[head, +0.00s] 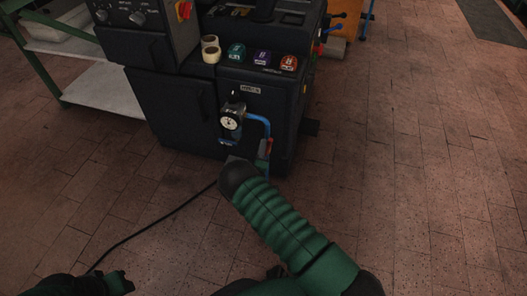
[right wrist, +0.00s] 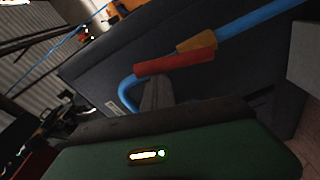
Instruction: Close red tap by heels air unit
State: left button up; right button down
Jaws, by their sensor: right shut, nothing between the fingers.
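The red tap handle (right wrist: 175,68) lies along the blue air hose (right wrist: 265,28) in the right wrist view, beside an orange-brass fitting (right wrist: 197,40). In the head view the tap (head: 267,147) is a small red spot low on the dark machine's front, below the air unit with its round gauge (head: 230,123). My right gripper (right wrist: 156,92) is shut and empty, its tips just below the red handle; I cannot tell if they touch it. In the head view my right wrist mostly hides it. Part of my left arm shows at the bottom left, its jaws unclear.
A green-framed shelf (head: 100,90) stands at the left. A black cable (head: 150,225) crosses the brick floor. The floor at the right is clear.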

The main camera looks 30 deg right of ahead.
pick_arm(q)
jog(key=shift+s+f, duration=0.15)
jog(key=shift+s, duration=0.25)
pick_arm(e)
jog(key=s+d+f+m+h, duration=0.2)
jog(key=s+d+f+m, duration=0.2)
jog(key=m, duration=1.1)
jog(key=shift+s+d+f+g, duration=0.25)
jog(key=shift+s+f+g, duration=0.15)
jog(key=shift+s, duration=0.2)
jog(key=shift+s+f, duration=0.1)
jog(key=shift+f, duration=0.1)
